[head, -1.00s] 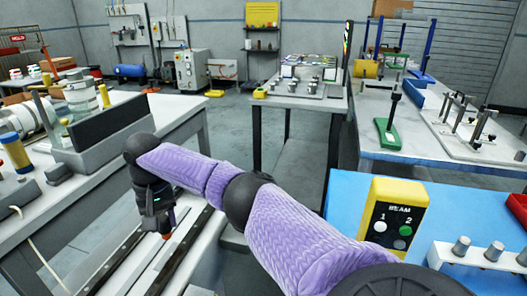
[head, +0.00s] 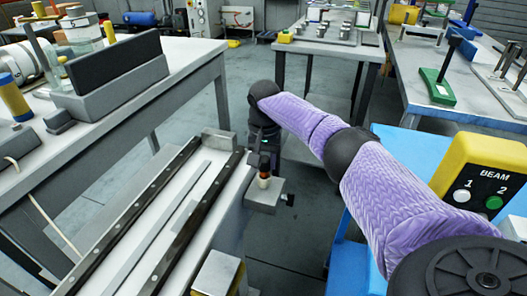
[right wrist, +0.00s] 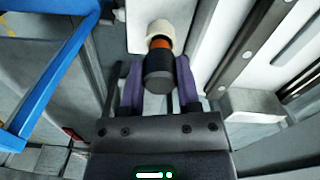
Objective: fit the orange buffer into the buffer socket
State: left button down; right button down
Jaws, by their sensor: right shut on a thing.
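My right gripper (head: 264,152) is over the grey end block (head: 264,204) beside the rails and points down. In the right wrist view it (right wrist: 158,70) is shut on the orange buffer (right wrist: 160,43), with a black cylindrical part between the fingers and an orange band beyond. A cream rounded piece (right wrist: 159,31) lies at the far end of the orange band. In the head view the orange part (head: 264,172) shows just above that piece, over the block. I cannot tell whether the cream piece is the buffer's tip or the socket. No socket opening shows. My left gripper is out of view.
Dark rails (head: 150,205) run along the pale bench on the left. A grey block with yellow sides (head: 217,273) stands in front. The yellow BEAM box (head: 485,165) stands at right on the blue surface. Open floor (head: 285,245) lies between the benches.

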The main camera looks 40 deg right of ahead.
aim_at(264, 159)
jog(key=shift+r, duration=0.15)
jog(key=shift+f, duration=0.35)
jog(key=shift+c, duration=1.6)
grip_release()
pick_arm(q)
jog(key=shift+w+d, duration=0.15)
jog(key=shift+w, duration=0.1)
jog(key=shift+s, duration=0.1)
pick_arm(e)
jog(key=shift+r, duration=0.3)
pick_arm(q)
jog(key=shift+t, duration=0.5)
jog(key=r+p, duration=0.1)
jog(key=p, duration=0.1)
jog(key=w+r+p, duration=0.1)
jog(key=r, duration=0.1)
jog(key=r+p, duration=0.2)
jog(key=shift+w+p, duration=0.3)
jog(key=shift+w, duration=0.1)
pick_arm(e)
notch_tip(264, 159, up, 12)
